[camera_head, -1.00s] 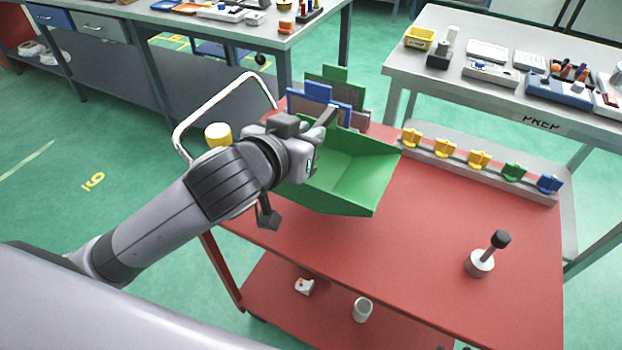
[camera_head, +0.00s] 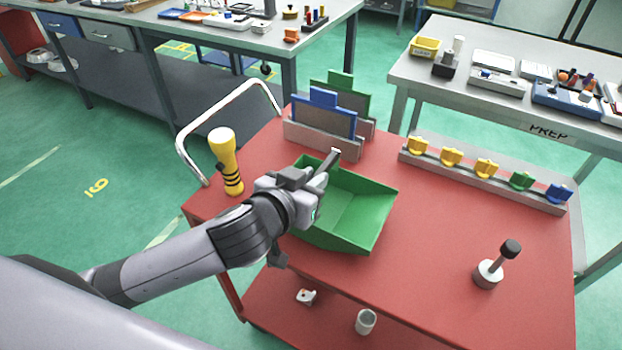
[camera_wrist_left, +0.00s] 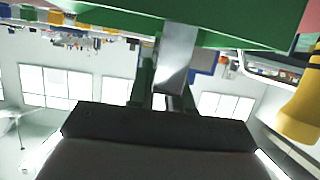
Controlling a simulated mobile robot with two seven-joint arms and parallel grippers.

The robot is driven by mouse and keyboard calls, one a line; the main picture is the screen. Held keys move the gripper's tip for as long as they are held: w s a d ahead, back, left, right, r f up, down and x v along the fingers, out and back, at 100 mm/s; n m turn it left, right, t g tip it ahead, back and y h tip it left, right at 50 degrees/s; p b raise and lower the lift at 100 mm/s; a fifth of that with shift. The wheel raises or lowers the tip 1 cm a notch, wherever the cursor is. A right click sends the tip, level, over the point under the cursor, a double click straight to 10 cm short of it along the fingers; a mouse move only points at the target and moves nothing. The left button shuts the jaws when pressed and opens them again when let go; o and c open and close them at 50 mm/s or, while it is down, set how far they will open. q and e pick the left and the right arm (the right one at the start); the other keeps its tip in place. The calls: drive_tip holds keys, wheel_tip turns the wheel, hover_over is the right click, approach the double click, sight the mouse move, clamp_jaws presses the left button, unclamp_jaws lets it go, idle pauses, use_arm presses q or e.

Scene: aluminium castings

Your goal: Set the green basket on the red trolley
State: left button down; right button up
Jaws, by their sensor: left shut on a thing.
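The green basket (camera_head: 362,214) is an open scoop-like bin over the left-middle part of the red trolley (camera_head: 440,255). It looks about level and close to the top; I cannot tell whether its underside touches. My left gripper (camera_head: 326,168) is shut on the basket's left side wall. In the left wrist view the basket (camera_wrist_left: 215,18) fills the top, with my left gripper (camera_wrist_left: 165,85) below it. My right gripper is not in view.
A yellow-black flashlight-like object (camera_head: 228,165) stands left of my gripper. Blue (camera_head: 325,115) and green (camera_head: 346,90) plates stand in holders behind the basket. A rail of coloured clips (camera_head: 485,178) and a black-knobbed post (camera_head: 488,272) are to the right. The front-middle top is clear.

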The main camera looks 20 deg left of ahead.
use_arm(q)
drive_tip(key=c, duration=1.1)
unclamp_jaws()
drive_tip(key=shift+f, duration=0.1)
drive_tip(key=shift+o, duration=0.2)
drive_tip(key=shift+s+r, duration=0.1)
drive_tip(key=shift+r, duration=0.1)
drive_tip(key=p+v, duration=0.3)
drive_tip(key=v, duration=0.9)
